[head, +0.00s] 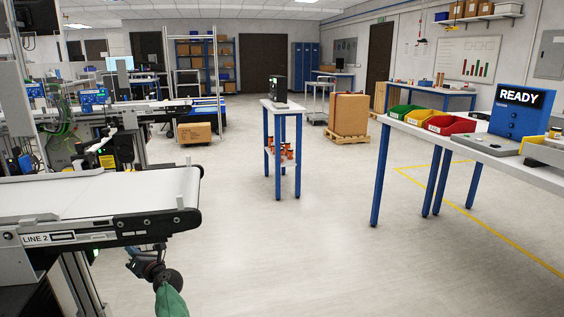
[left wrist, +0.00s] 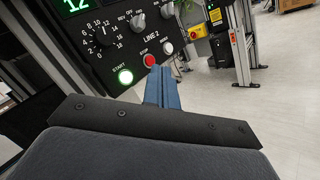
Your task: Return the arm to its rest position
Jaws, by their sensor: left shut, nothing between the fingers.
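In the left wrist view, the closed blue fingers of my left gripper (left wrist: 161,76) hold nothing. Their tips overlap the lower edge of the LINE 2 control panel (left wrist: 122,45) in the picture, just below the red STOP button (left wrist: 150,60). I cannot tell whether they touch it. The START button (left wrist: 125,76) glows green to the left. In the head view, my left gripper (head: 132,258) is low beside the end of the LINE 2 conveyor (head: 110,200), partly hidden. My right gripper is not in view.
A white table with blue legs (head: 283,150) stands in the middle. A bench (head: 470,146) with colored bins and a READY display (head: 519,108) is at the right. Boxes on a pallet (head: 348,115) stand behind.

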